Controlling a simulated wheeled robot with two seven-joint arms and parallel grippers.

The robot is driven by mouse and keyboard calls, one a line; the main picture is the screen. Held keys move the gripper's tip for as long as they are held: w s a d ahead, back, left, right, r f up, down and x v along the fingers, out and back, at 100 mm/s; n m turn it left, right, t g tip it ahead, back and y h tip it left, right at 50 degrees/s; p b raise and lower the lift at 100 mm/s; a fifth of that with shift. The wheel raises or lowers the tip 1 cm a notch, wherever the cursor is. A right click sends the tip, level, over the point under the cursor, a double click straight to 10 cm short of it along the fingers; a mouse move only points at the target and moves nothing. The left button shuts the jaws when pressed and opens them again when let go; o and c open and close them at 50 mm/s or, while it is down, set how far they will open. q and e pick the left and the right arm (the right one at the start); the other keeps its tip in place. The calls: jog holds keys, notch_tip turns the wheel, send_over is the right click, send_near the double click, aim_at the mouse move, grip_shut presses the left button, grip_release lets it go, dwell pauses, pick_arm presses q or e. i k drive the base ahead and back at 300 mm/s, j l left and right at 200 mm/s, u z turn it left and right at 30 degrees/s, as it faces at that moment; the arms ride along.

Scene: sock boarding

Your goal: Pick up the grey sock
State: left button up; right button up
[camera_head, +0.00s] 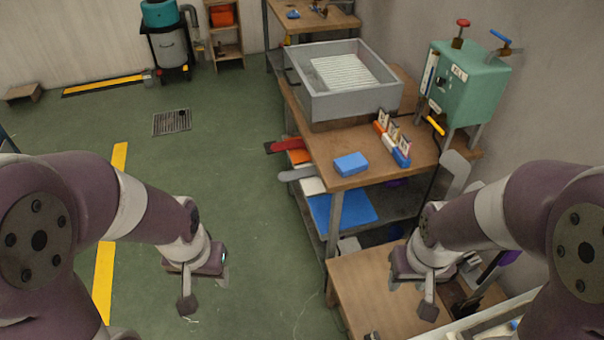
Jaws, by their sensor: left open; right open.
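A long grey flat piece (297,174), which may be the grey sock, sticks out at the left edge of the workbench, below a red piece (287,146) and an orange one (300,157). Its right part is hidden under the bench top. My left gripper (205,281) is open over the green floor, to the left of and apart from the grey piece. My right gripper (412,292) is open above the lower wooden table (365,280) at the front right. I see nothing between the fingers of either gripper.
The workbench (345,145) carries a grey tray (335,105), a blue block (351,163) and small coloured cards. A green machine (470,85) with a grey sock-shaped plate (454,174) stands at right. A blue sheet (342,211) lies on the lower shelf.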

aim_at(306, 172)
jog(key=i+j, duration=0.3)
jog(key=i+j+z, duration=0.1)
jog(key=i+j, duration=0.25)
jog(key=i+j+z, duration=0.1)
jog(key=i+j, duration=0.15)
jog(key=j, duration=0.25)
jog(key=i+j, duration=0.3)
jog(key=j, duration=0.15)
jog(key=i+j+z, duration=0.1)
jog(key=i+j, duration=0.45)
jog(key=j, duration=0.3)
jog(key=i+j+z, duration=0.1)
jog(key=i+j, duration=0.2)
jog(key=j, duration=0.15)
jog(key=i+j+z, duration=0.1)
jog(key=i+j, duration=0.15)
jog(key=j, duration=0.25)
jog(key=i+j+z, duration=0.1)
jog(key=z, duration=0.35)
jog(key=j+z, duration=0.4)
jog(key=i+l, duration=0.05)
jog(key=l, duration=0.05)
